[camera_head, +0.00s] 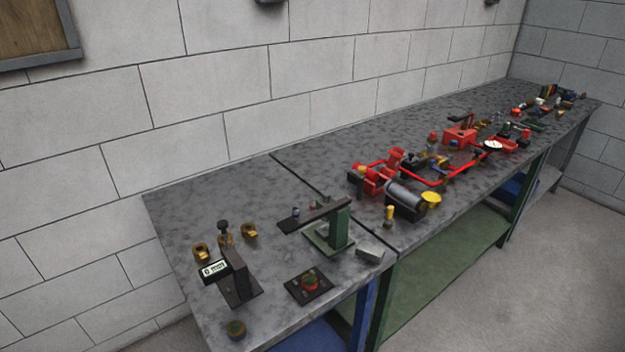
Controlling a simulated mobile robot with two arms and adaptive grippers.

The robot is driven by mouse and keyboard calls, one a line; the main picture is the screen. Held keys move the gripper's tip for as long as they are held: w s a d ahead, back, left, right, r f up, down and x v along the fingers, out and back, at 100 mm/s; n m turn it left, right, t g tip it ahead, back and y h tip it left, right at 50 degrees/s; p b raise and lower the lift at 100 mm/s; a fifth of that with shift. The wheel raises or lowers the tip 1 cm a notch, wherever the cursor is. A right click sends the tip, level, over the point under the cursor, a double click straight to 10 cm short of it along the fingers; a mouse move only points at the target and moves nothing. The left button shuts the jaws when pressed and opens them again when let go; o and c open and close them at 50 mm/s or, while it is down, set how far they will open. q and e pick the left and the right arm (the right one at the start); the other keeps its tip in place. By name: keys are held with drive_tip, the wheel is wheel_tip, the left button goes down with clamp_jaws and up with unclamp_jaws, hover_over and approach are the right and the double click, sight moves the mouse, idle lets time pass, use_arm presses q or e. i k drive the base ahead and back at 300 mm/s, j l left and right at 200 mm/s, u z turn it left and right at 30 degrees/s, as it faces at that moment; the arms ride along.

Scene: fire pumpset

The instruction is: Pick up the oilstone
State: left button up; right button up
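A small light grey rectangular block (370,253), which looks like the oilstone, lies flat near the front edge of the near workbench. It sits just right of the base of a green stand (337,228) with a dark arm reaching left, close to the seam between two benches. No gripper touches it. Neither of my grippers is in the head view, so their state is hidden.
On the near bench (185,212) are a display reading 0 (214,270) on a dark stand, brass fittings (249,231), a dark plate with a red knob (310,283) and a round dark piece (236,328). A red pump assembly (372,178) and a yellow-topped piece (389,215) lie beyond the seam.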

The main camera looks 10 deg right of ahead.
sight(373, 253)
drive_tip(key=i+l, duration=0.1)
drive_tip(key=l, duration=0.25)
drive_tip(key=i+l, duration=0.1)
drive_tip(key=l, duration=0.25)
drive_tip(key=i+l+u, duration=0.1)
drive_tip(key=l, duration=0.25)
drive_tip(key=i+l, duration=0.1)
drive_tip(key=l, duration=0.25)
